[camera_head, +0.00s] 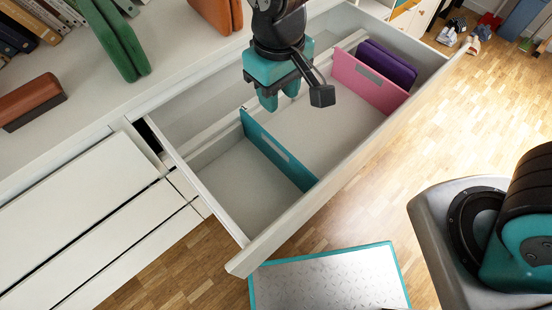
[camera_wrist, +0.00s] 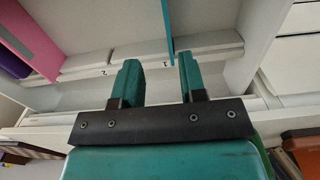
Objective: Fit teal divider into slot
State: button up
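The teal divider (camera_head: 257,134) stands upright across the open drawer (camera_head: 345,168), left of its middle. Its far end meets the slotted rail at the back; I cannot tell whether it is fully seated. My gripper (camera_head: 280,100) is above the drawer, just over the back part of the divider. In the wrist view its two fingers (camera_wrist: 158,82) are apart with nothing between them. The divider (camera_wrist: 168,30) shows there as a thin edge beyond the fingertips, apart from them. A rail (camera_wrist: 148,53) with small number marks runs behind it.
A pink divider (camera_head: 378,95) stands at the drawer's right, with a purple case (camera_head: 388,63) beyond it. Brown and green cases (camera_head: 118,42) and books lie on the top at left. A teal-edged metal-plate platform (camera_head: 330,284) is below the drawer front. Both neighbouring compartments look empty.

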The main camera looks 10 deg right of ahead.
aim_at(276, 142)
jog(key=f+b, duration=0.1)
jog(key=f, duration=0.4)
jog(key=f+b, duration=0.1)
jog(key=f, duration=0.4)
jog(key=f+b, duration=0.1)
jog(key=f, duration=0.4)
jog(key=shift+s+a+f+b, duration=0.25)
jog(key=shift+s+f+b, duration=0.05)
jog(key=shift+f, duration=0.05)
grip_shut()
